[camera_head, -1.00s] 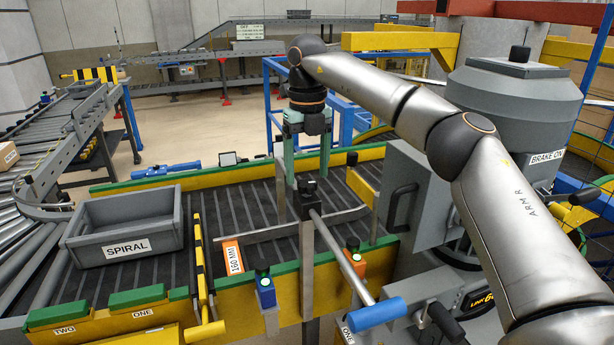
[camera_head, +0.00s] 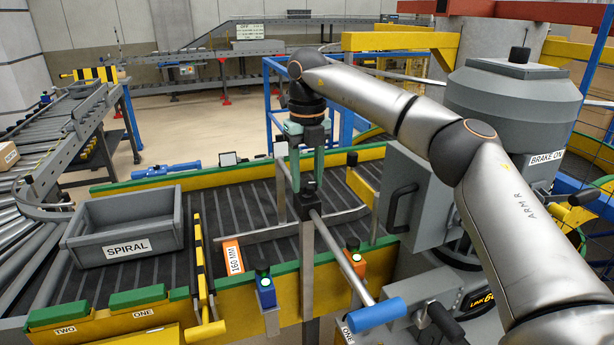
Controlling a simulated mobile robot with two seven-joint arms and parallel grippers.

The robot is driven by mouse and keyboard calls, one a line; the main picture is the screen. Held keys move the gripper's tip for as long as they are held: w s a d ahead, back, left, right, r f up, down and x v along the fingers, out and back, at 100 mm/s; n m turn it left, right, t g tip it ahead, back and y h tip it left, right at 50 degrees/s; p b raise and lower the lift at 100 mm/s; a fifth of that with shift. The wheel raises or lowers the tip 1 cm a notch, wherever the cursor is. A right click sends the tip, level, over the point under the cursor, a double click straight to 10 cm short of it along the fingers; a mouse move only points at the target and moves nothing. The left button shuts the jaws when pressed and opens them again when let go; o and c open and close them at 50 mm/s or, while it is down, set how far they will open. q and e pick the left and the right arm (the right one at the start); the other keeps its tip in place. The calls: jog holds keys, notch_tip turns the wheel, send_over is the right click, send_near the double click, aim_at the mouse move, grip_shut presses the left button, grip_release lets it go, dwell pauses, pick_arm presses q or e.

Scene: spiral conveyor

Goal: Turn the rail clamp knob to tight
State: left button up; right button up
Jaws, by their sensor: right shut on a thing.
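The rail clamp knob (camera_head: 307,188) is a small black part on top of the clamp by the upright post, at the far end of the grey rod. My right gripper (camera_head: 307,184) points straight down over it, its two teal fingers on either side. The fingers are shut on the knob, and they hide part of it. Any mark showing tight or loose is too small to read. My left gripper is not in view.
The guide rail (camera_head: 262,233) crosses the dark roller conveyor beside an orange "160 MM" label (camera_head: 233,258). A grey "SPIRAL" tote (camera_head: 127,248) stands at left. A blue-handled rod (camera_head: 375,313) reaches toward the front. A grey machine (camera_head: 430,205) stands close at right.

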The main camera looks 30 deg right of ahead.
grip_shut()
jog(key=shift+m, duration=0.4)
jog(key=m, duration=0.7)
jog(key=shift+m, duration=0.3)
jog(key=m, duration=0.5)
jog(key=shift+r+m, duration=0.1)
jog(key=shift+m, duration=2.6)
